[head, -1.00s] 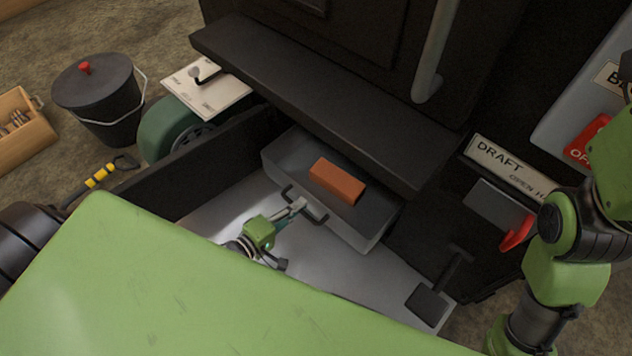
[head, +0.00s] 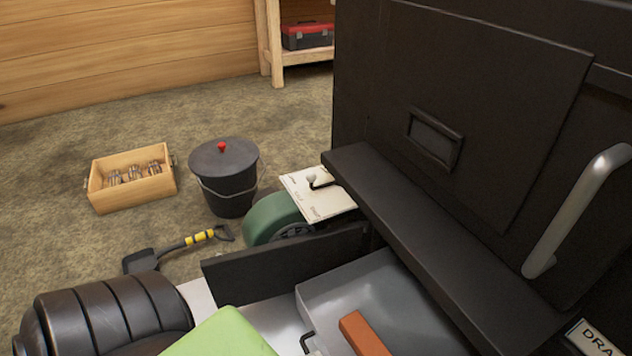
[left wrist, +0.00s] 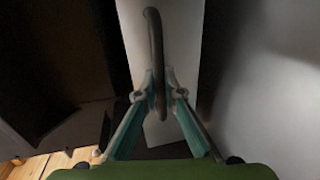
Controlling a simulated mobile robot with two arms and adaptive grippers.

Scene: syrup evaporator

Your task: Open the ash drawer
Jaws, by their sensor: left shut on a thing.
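The ash drawer (head: 350,285) is a grey metal box, partly out from under the dark ledge of the evaporator, at the bottom of the head view. An orange-red brick (head: 362,335) rests in it. Its dark bar handle (head: 306,342) shows at the picture's bottom edge. In the left wrist view the handle (left wrist: 154,45) stands upright before the pale drawer front (left wrist: 185,40). My left gripper (left wrist: 160,95) is shut on the handle, a finger on each side. In the head view that gripper is mostly cut off. My right gripper is not in view.
A dark side panel (head: 285,262) stands left of the drawer, with a green blower (head: 270,217) beyond it. A lidded black bucket (head: 228,180), wooden crate (head: 132,178) and yellow-banded shovel (head: 180,246) are on the floor to the left. The dark ledge (head: 440,240) overhangs the drawer.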

